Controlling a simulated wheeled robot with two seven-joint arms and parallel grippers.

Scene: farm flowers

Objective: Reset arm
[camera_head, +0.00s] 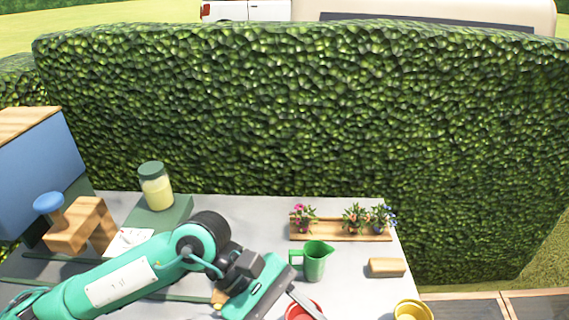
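My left arm comes in from the left over the table. Its teal gripper (296,300) hangs low near the table's front, above a red pot (310,312) that it partly hides. A grey finger points down to the right; I cannot tell how far apart the fingers are or whether they hold anything. My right arm and gripper are not in view.
A green jug (315,261) stands just right of the gripper. Behind it is a wooden tray (338,236) with flowers. A wooden block (387,267) and yellow pot (412,311) are at right. A lidded jar (156,187) stands back left, before a hedge (300,110).

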